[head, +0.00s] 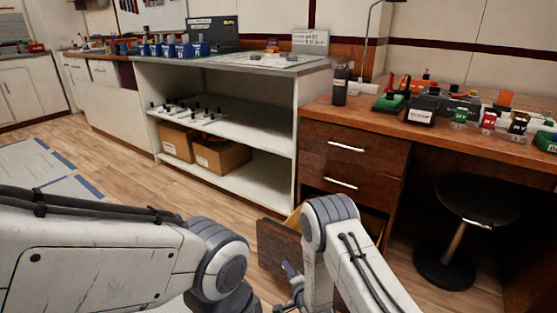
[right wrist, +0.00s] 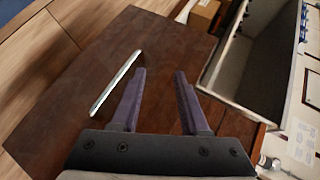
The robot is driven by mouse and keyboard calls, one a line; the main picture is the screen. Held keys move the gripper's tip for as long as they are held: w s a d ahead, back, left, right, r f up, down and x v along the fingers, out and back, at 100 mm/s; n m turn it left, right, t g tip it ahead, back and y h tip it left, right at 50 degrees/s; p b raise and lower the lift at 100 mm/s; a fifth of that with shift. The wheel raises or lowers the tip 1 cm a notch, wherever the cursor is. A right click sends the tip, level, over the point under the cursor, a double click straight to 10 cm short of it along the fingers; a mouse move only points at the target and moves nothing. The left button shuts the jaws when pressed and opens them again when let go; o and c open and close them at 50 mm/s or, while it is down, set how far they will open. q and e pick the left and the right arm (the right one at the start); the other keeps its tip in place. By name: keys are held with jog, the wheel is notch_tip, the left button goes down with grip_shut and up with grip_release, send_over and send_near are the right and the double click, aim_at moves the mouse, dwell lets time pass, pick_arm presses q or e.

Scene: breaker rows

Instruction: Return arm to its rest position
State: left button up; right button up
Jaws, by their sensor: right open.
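My right arm (head: 345,255) reaches down in front of the brown wooden desk. Its gripper (head: 292,284) is small and partly hidden at the bottom of the head view, by a pulled-out lower drawer (head: 280,252). In the right wrist view the right gripper (right wrist: 160,74) has its two dark fingers apart with nothing between them. The dark brown drawer front with a silver handle (right wrist: 116,84) lies beyond the fingers; the handle is left of them, not between them. My left arm (head: 110,255) fills the lower left of the head view; its gripper is out of the picture.
The two upper drawers (head: 352,158) look closed. A white shelf unit (head: 225,172) with cardboard boxes (head: 220,154) stands left of the desk. A black stool (head: 478,200) stands at the right. The desktop (head: 330,108) holds several breaker-like parts. Open floor (head: 115,160) lies left.

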jog(key=s+a+r+n+g, duration=0.3)
jog(key=s+r+n, duration=0.25)
jog(key=r, duration=0.35)
jog(key=s+a+r+n+g, duration=0.35)
jog(key=s+r+n, duration=0.2)
jog(key=r, duration=0.35)
jog(key=s+d+r+n+g+h+p, duration=0.1)
jog(key=s+d+r+n+g, duration=0.2)
jog(key=s, duration=0.6)
jog(key=s+d+r+n+g+h, duration=0.1)
jog(key=s+d+r+n, duration=0.15)
jog(key=s+r, duration=0.4)
jog(key=s+d+r+n+g+h+p, duration=0.1)
jog(key=s+d+r+n+g, duration=0.15)
jog(key=s, duration=0.75)
notch_tip(320, 180, up, 37)
jog(key=p, duration=3.7)
jog(key=shift+w+a+t, duration=0.15)
jog(key=shift+a+t, duration=0.05)
jog(key=shift+t, duration=0.1)
